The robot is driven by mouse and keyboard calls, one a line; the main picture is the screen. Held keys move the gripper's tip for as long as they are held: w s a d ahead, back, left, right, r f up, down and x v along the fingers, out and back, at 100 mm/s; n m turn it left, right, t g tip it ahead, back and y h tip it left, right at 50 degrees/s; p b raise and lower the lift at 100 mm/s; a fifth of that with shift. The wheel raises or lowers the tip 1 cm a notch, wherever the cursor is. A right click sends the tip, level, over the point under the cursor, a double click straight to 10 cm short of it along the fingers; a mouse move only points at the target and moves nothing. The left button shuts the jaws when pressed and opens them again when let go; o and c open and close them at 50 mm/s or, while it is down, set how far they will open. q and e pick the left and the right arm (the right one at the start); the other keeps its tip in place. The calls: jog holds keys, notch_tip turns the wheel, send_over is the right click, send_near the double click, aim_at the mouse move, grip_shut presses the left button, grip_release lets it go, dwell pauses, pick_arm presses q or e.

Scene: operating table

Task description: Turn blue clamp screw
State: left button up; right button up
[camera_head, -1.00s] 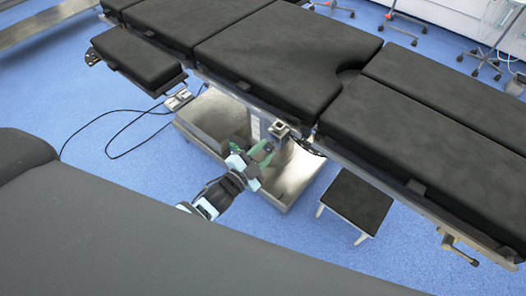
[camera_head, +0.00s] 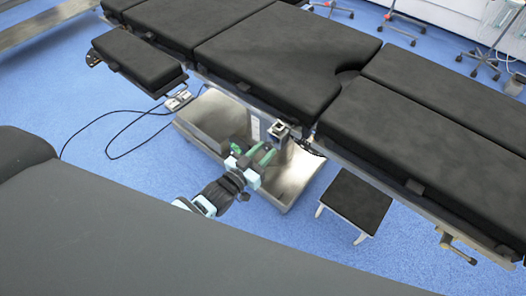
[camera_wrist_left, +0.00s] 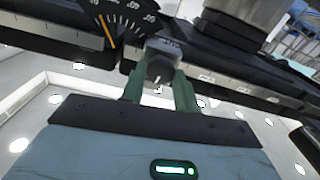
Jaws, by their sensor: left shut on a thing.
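My left gripper (camera_head: 256,154) has green fingers and is below the near side of the operating table (camera_head: 290,55), close to a small metal clamp block (camera_head: 278,130) on the side rail. In the left wrist view the fingers (camera_wrist_left: 160,88) are shut on the clamp screw (camera_wrist_left: 158,68), one on each side of its knob. The knob looks dark grey there, not blue. In the head view the screw is too small and hidden to make out. My right gripper is not in view.
A black angle dial (camera_wrist_left: 120,18) and the side rail (camera_wrist_left: 60,27) are close to the fingers in the left wrist view. The metal table base (camera_head: 298,172) is below the gripper. A black step stool (camera_head: 357,200) stands to the right, on open blue floor.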

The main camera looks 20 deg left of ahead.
pick_arm(q)
jog(key=shift+n, duration=0.8)
jog(key=o, duration=1)
jog(key=shift+c, duration=0.2)
jog(key=v, duration=0.8)
